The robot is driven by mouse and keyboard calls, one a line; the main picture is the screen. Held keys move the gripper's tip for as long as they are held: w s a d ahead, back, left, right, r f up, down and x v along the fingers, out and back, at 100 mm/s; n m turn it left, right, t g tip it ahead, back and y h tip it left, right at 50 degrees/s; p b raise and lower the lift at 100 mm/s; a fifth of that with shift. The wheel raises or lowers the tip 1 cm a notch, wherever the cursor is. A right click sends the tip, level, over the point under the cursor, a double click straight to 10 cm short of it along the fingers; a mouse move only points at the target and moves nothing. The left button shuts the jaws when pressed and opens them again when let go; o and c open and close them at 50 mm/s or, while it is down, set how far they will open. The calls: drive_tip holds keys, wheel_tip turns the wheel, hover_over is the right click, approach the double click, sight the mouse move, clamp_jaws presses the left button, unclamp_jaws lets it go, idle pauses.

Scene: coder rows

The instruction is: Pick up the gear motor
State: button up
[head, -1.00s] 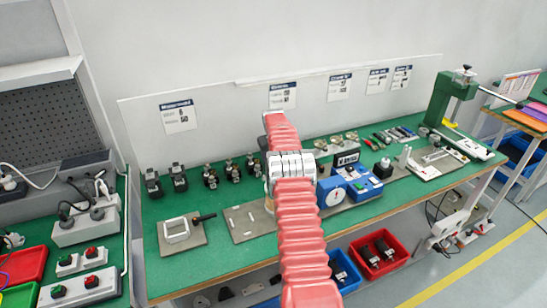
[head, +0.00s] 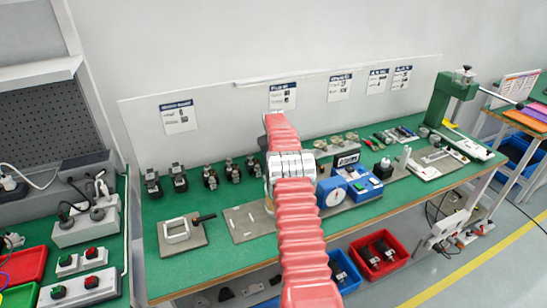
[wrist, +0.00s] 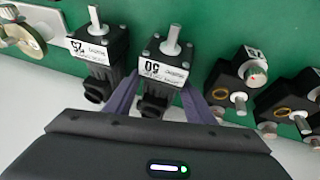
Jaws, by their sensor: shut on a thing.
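In the wrist view, a black gear motor (wrist: 163,62) with a white label reading 50 and a metal shaft sits between the two purple fingers of my gripper (wrist: 158,88). The gripper is shut on its narrower dark body. A second gear motor (wrist: 100,48), labelled 25, stands just left of it, outside the fingers. I cannot tell whether the held motor touches the bench. In the head view, several small motors (head: 179,178) stand along the back of the green bench; my red arm hides the gripper there.
More black motors (wrist: 238,80) stand close on the right in the wrist view. A grey plate with a round part (wrist: 28,35) is at upper left. In the head view, a blue device (head: 333,197), a grey fixture (head: 180,235) and red bin (head: 378,255) are near the bench (head: 240,262).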

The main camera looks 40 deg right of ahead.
drive_tip(key=shift+r, duration=0.2)
wheel_tip(320, 180, up, 10)
drive_tip(key=shift+f, duration=0.1)
idle(0.4)
drive_tip(key=shift+r, duration=0.4)
idle(0.5)
drive_tip(key=shift+s+d+r, duration=0.7)
drive_tip(key=shift+s+r, duration=0.4)
drive_tip(key=shift+s, duration=4.45)
drive_tip(key=s+d+f, duration=0.1)
drive_tip(key=s+f, duration=0.5)
drive_tip(key=s, duration=0.4)
drive_tip(key=shift+s+f, duration=0.15)
drive_tip(key=shift+s, duration=0.1)
drive_tip(key=shift+f, duration=0.15)
drive_tip(key=shift+f, duration=0.7)
